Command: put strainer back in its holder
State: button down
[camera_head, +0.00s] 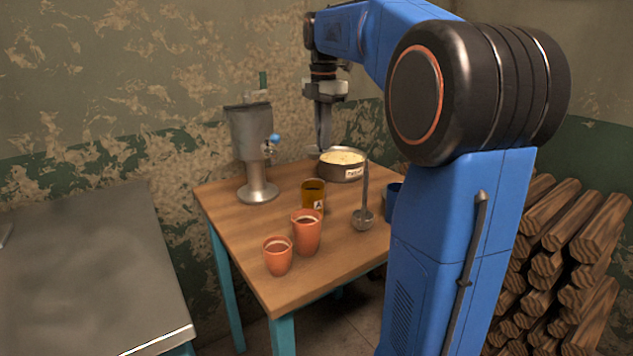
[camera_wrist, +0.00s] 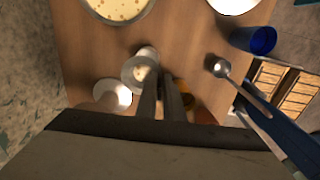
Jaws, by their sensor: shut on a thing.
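My gripper (camera_head: 323,143) points down over the back of the wooden table, left of the pot. It is shut on the strainer, whose small round metal head (camera_wrist: 139,71) shows just beyond the fingers (camera_wrist: 161,97) in the wrist view. In the head view the strainer is only a thin grey shape (camera_head: 313,149) by the fingertips, above the table. A metal ladle (camera_head: 363,218) stands with its handle up near the table's right side; it also shows in the wrist view (camera_wrist: 220,68). I cannot tell which thing is the strainer's holder.
A metal funnel-shaped machine (camera_head: 252,145) with a blue knob stands left of my gripper. A pot of pale liquid (camera_head: 342,174), a yellow-brown can (camera_head: 313,195), two orange cups (camera_head: 306,236) and a blue mug (camera_wrist: 262,40) occupy the table. The table's front right is clear.

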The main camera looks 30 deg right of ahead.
notch_tip(320, 180, down, 10)
jog(key=shift+r, duration=0.15)
dwell(0.4)
jog(key=c, duration=1.9)
grip_release()
notch_tip(320, 180, up, 12)
jog(key=shift+s, duration=0.1)
